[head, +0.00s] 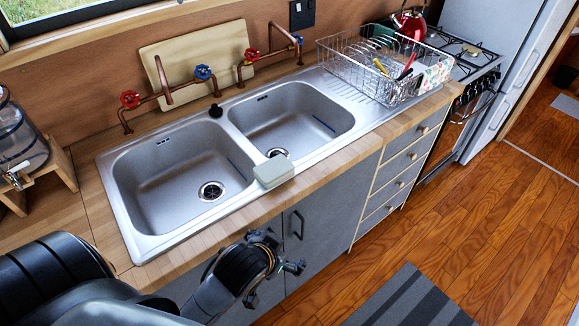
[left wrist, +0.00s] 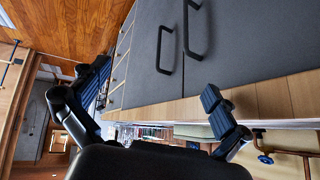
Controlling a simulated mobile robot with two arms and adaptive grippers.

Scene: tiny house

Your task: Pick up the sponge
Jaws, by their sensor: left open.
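The sponge (head: 273,172), a pale grey-green block, lies on the front rim of the double sink (head: 180,180), by the divider between the two basins. My left gripper (head: 272,282) is in front of the cabinet doors, below the counter's front edge, apart from the sponge. In the left wrist view its two fingers (left wrist: 157,90) are spread wide with nothing between them. My right gripper is not in view.
A wire dish rack (head: 370,68) with utensils stands on the drainboard to the right. Red and blue taps (head: 203,72) rise behind the sink. A water dispenser (head: 20,140) stands at left. Cabinet handles (head: 299,225) face my left gripper. The wooden floor at right is mostly clear.

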